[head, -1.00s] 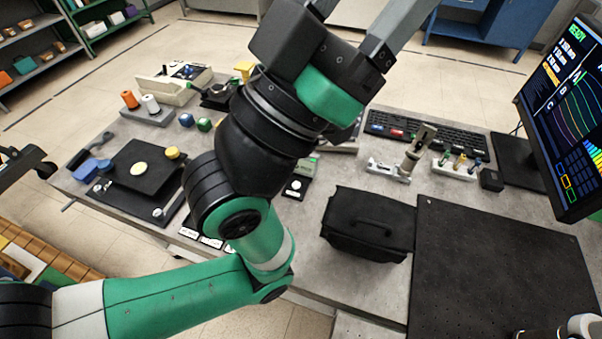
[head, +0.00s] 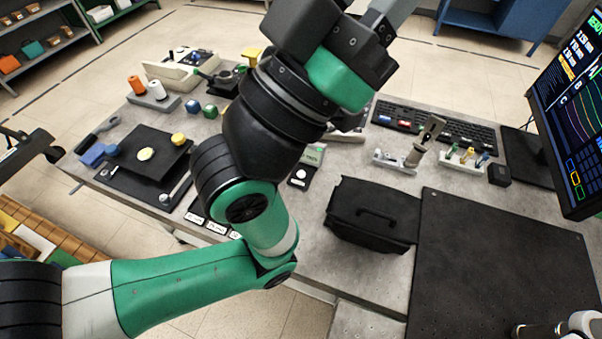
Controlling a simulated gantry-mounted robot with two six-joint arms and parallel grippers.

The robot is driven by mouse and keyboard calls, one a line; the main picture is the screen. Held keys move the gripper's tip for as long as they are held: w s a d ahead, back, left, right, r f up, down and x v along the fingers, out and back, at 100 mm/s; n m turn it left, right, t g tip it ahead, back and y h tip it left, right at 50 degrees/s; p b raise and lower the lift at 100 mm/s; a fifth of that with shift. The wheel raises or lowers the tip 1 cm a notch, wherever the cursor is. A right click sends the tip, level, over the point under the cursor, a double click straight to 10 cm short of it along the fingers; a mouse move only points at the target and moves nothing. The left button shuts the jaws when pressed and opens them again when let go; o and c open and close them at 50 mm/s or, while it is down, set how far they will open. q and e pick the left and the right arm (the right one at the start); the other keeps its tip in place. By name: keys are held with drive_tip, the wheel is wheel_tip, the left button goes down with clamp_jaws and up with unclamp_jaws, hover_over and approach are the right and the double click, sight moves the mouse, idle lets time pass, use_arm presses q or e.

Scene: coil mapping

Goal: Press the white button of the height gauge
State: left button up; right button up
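A small black unit with a round white button (head: 300,174) lies on the table just right of my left arm. A green-and-grey piece (head: 313,154) stands right behind it. I cannot tell for sure whether these are the height gauge, as my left arm hides much of this area. My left gripper (head: 345,45) is raised above the back of the table, pointing to the top edge. Its fingertips are cut off by the frame, so its opening does not show. It is well apart from the white button.
A black case with a handle (head: 372,215) and a black perforated board (head: 500,265) fill the right of the table. A monitor (head: 572,110) stands at the far right. A keyboard (head: 435,122), orange and white spools (head: 147,90) and a black plate (head: 150,150) surround my arm.

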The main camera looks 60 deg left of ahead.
use_arm(q)
clamp_jaws()
idle(1.4)
